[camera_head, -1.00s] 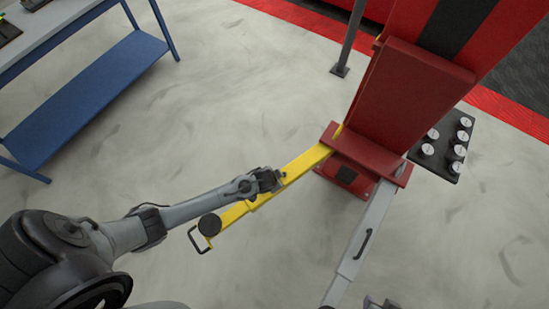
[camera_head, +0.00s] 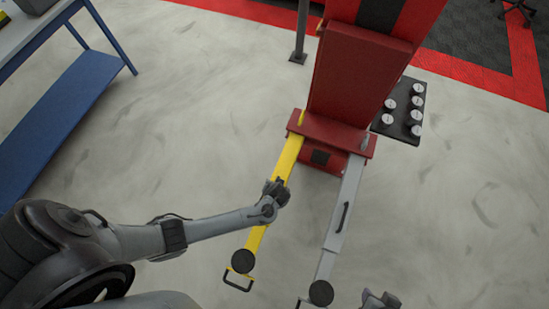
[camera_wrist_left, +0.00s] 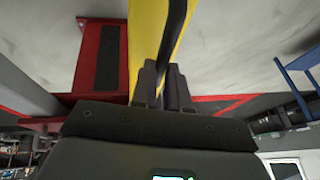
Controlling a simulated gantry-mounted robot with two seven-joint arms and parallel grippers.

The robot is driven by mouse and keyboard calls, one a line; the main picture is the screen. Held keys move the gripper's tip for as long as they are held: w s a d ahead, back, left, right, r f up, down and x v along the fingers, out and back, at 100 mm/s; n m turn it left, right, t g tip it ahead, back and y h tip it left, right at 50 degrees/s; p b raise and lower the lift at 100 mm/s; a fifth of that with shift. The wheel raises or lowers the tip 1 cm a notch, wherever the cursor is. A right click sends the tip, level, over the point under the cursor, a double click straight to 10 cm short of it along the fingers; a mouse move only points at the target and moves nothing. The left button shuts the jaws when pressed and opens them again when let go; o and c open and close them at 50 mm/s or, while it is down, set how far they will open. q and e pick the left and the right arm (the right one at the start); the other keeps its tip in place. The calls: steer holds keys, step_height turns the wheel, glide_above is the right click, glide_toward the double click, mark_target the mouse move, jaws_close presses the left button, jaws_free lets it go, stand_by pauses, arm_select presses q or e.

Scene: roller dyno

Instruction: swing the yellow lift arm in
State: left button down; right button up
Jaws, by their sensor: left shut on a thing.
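The yellow lift arm (camera_head: 287,160) runs from the red post base down and slightly left, with a round black pad (camera_head: 243,261) and a black loop handle at its free end. My left gripper (camera_head: 277,190) is at the arm's middle. In the left wrist view its fingers (camera_wrist_left: 164,85) are shut on a black bar handle (camera_wrist_left: 174,35) along the yellow arm (camera_wrist_left: 147,35). A grey lift arm (camera_head: 343,205) extends from the same base, just right of the yellow one. My right gripper (camera_head: 382,301) shows only partly at the bottom edge; its jaws are unclear.
The red lift post (camera_head: 360,80) stands at the top centre. A black tray of round pads (camera_head: 403,130) is attached at its right. A blue bench (camera_head: 60,120) stands at the left. The floor between bench and yellow arm is clear.

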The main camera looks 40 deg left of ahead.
arm_select(q)
steer(key=shift+d+f, duration=0.1)
steer(key=c, duration=1.5)
jaws_free()
steer(key=o, duration=0.4)
steer(key=shift+w+d, duration=0.2)
steer(key=shift+d, duration=0.1)
steer(key=shift+a, duration=0.15)
arm_select(e)
steer(key=shift+w+d, duration=0.1)
steer(key=shift+d, duration=0.15)
arm_select(q)
steer(key=shift+s, duration=0.1)
steer(key=p+v, duration=0.3)
steer(key=v, duration=0.8)
arm_select(e)
step_height(320, 180, up, 3)
steer(key=shift+a+r, duration=0.1)
steer(key=shift+r, duration=0.05)
arm_select(q)
steer(key=shift+s, duration=0.1)
